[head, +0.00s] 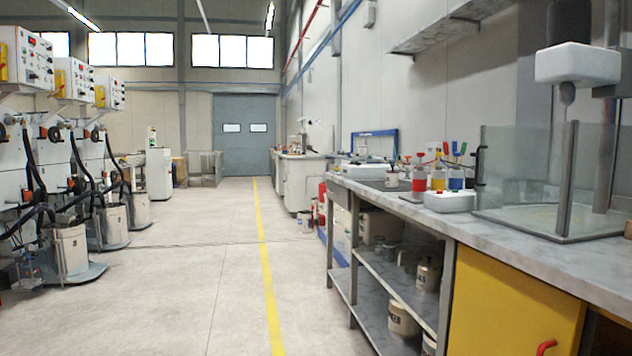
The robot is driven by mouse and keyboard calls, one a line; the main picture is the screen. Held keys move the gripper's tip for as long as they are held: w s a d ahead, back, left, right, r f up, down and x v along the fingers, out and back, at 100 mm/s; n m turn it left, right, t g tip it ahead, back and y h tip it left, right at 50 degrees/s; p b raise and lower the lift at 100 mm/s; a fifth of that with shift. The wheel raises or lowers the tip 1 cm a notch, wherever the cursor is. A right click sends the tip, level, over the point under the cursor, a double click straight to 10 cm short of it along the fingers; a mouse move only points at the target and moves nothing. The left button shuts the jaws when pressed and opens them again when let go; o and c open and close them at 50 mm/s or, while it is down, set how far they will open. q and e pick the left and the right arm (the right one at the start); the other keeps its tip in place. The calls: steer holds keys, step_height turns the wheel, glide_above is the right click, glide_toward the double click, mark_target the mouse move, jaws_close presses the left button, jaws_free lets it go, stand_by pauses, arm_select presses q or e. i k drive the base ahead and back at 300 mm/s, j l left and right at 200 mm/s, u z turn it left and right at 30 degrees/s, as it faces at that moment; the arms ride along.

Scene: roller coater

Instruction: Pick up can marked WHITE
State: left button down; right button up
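No can with a readable WHITE mark shows in the head view. On the shelves under the bench are pale cans with dark lettering too small to read, one on the upper shelf (428,277) and one lower down (402,320). Neither of my grippers is in view.
A clear floor aisle with a yellow line (262,245) runs to a grey door (244,135). Machines with pale buckets (70,250) line the left. A glass-sided enclosure (520,160) stands on the bench, and a yellow cabinet (510,305) is below it.

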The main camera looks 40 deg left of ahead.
mark_target(392, 178)
steer(key=u, duration=0.9)
steer(key=i+j+u, duration=0.1)
steer(key=j, duration=0.2)
steer(key=i+j, duration=0.15)
steer(key=i+j+u, duration=0.1)
steer(key=i+j, duration=0.3)
steer(key=i+j+u, duration=0.1)
steer(key=i+j, duration=0.25)
steer(key=i, duration=0.25)
steer(key=i+j+u, duration=0.1)
steer(key=i+j, duration=0.25)
steer(key=i, duration=0.2)
steer(key=i+j+u, duration=0.1)
steer(key=i+j, duration=0.15)
steer(key=i, duration=0.3)
